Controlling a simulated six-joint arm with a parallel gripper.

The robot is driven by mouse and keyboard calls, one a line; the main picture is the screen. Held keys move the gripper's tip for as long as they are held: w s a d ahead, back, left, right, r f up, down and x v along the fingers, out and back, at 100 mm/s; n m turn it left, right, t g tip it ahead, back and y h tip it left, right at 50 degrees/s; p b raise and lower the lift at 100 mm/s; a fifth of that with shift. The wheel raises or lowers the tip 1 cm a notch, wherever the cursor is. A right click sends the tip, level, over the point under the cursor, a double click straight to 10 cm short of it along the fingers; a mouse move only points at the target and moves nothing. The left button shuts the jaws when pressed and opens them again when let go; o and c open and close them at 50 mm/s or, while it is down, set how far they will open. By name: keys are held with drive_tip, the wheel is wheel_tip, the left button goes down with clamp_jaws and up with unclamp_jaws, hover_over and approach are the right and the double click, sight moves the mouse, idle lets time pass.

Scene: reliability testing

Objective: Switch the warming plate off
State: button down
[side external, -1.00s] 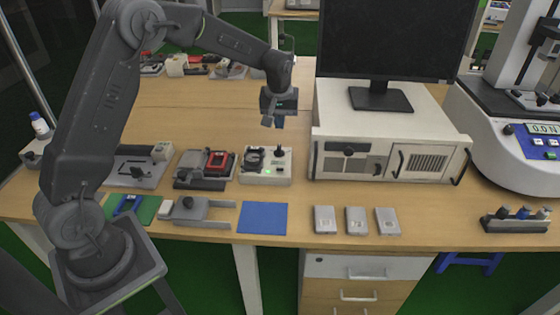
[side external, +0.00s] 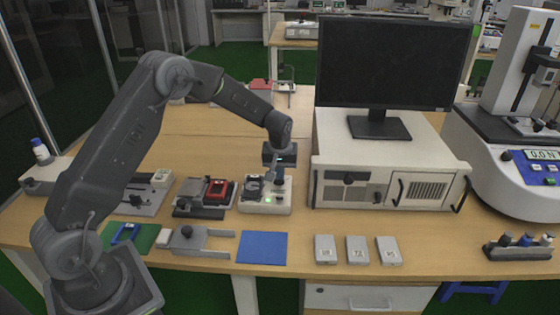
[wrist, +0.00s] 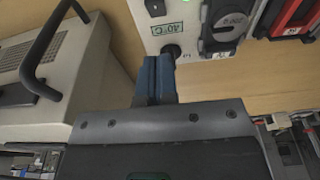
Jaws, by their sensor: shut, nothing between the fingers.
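The warming plate appears to be the white box (side external: 252,207) with a lit green light, a dark round part on its left and dark knobs on its right. In the wrist view the white box (wrist: 185,12) carries a green "40°C" label, with a black knob (wrist: 172,51) below it. My gripper (side external: 277,180) is just above the right part of the box. Its blue fingertips also show in the wrist view (wrist: 155,65); they are shut and empty, close to the black knob. I cannot tell whether they touch it.
A device with a red part (side external: 217,189) stands left of the box. The white instrument case (side external: 385,185) with front handles, bearing a monitor (side external: 393,62), stands close on the right. A blue mat (side external: 262,248) and several small grey blocks lie in front.

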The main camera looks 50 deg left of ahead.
sight(280, 197)
drive_tip(key=f, duration=0.4)
drive_tip(key=shift+s+d, duration=0.35)
drive_tip(key=shift+d, duration=0.05)
drive_tip(key=shift+s+d+f, duration=0.3)
drive_tip(key=shift+s+f, duration=0.05)
drive_tip(key=shift+f, duration=0.35)
drive_tip(key=shift+s+d+f, duration=0.5)
drive_tip(key=shift+d+f, duration=0.05)
drive_tip(key=shift+f, duration=0.05)
drive_tip(key=shift+w+a+r, duration=0.1)
drive_tip(key=shift+a, duration=0.05)
drive_tip(key=shift+w+a+r, duration=0.15)
drive_tip(key=shift+w+a, duration=0.4)
